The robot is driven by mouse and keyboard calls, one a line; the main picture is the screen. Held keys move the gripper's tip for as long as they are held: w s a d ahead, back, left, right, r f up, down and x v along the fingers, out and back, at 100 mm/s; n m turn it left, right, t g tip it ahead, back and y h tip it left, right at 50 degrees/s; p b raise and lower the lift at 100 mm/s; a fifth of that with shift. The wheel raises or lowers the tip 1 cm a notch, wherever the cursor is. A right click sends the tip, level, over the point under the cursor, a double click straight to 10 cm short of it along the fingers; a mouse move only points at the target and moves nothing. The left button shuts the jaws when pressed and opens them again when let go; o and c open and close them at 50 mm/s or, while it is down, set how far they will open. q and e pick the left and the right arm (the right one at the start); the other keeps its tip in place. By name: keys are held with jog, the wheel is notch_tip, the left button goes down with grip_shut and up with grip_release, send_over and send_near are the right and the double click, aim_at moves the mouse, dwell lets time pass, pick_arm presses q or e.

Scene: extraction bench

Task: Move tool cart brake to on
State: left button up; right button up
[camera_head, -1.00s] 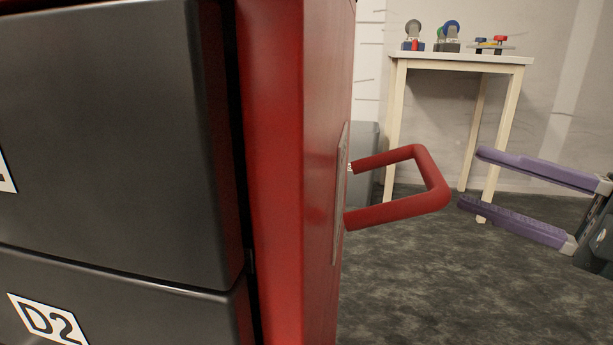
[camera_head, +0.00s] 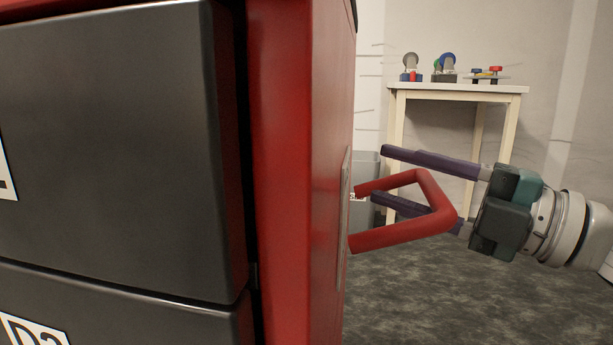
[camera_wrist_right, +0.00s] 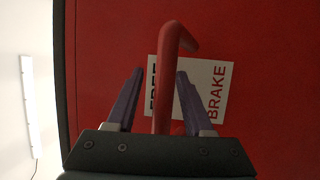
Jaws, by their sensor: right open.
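The red tool cart (camera_head: 285,200) fills the left of the head view. A red U-shaped brake handle (camera_head: 437,195) sticks out from its side plate. In the right wrist view the handle (camera_wrist_right: 162,95) lies over a white label plate (camera_wrist_right: 212,75) reading BRAKE at right and a partly hidden word, apparently FREE, at left. My right gripper (camera_head: 380,172) is open, its purple fingers pointing at the cart side. One finger is above the handle's upper bar, the other passes behind the loop. In the wrist view the handle runs between the fingers (camera_wrist_right: 160,72); contact cannot be told. My left gripper is out of view.
Dark drawers (camera_head: 110,150) form the cart's front. A pale table (camera_head: 455,88) with small caster-like items stands behind at the right. A grey bin (camera_head: 367,170) stands behind the handle. The dark carpet (camera_head: 430,300) right of the cart is clear.

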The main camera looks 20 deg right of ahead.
grip_shut()
jog(key=shift+r, duration=0.1)
dwell(1.2)
